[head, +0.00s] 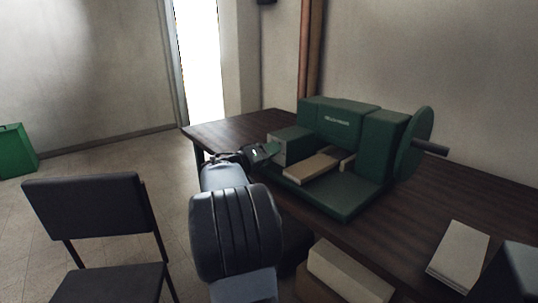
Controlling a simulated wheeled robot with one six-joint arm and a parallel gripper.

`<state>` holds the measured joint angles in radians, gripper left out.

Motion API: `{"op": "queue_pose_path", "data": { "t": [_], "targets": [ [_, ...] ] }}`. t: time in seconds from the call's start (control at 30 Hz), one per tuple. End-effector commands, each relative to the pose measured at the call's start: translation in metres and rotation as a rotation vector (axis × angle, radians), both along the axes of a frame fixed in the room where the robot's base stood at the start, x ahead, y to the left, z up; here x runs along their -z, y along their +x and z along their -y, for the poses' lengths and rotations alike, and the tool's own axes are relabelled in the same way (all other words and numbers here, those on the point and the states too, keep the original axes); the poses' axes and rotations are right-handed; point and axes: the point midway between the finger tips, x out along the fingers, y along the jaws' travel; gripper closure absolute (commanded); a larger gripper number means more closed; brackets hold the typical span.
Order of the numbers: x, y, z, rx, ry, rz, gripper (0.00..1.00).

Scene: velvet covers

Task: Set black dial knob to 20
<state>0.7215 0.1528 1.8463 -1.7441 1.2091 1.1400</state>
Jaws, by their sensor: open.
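A green machine (345,125) stands on the dark wooden table (455,205). It has a low box with a grey front panel (281,157) at its left end. I cannot make out the black dial knob; it may be hidden behind my gripper or too small to tell. My gripper (268,151) is open, close in front of this low box at the machine's left end. I cannot tell whether it touches the box. Nothing shows between its fingers.
The machine has a large green wheel (415,143) with a grey shaft on its right. A beige block (312,167) lies on its base. Pale papers or a book (459,254) lie at the table's right. A black chair (95,215) stands left of my arm. Open floor lies beyond it.

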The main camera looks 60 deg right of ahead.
Motion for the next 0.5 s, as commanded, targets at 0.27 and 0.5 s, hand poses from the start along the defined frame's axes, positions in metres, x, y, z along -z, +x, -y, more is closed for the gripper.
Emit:
{"op": "queue_pose_path", "data": {
  "t": [0.27, 0.5],
  "targets": [
    [-0.0001, -0.0004, 0.0013, 0.000, 0.000, 0.000, 0.41],
    [-0.0002, -0.0003, 0.0012, 0.000, 0.000, 0.000, 0.61]
  ]
}}
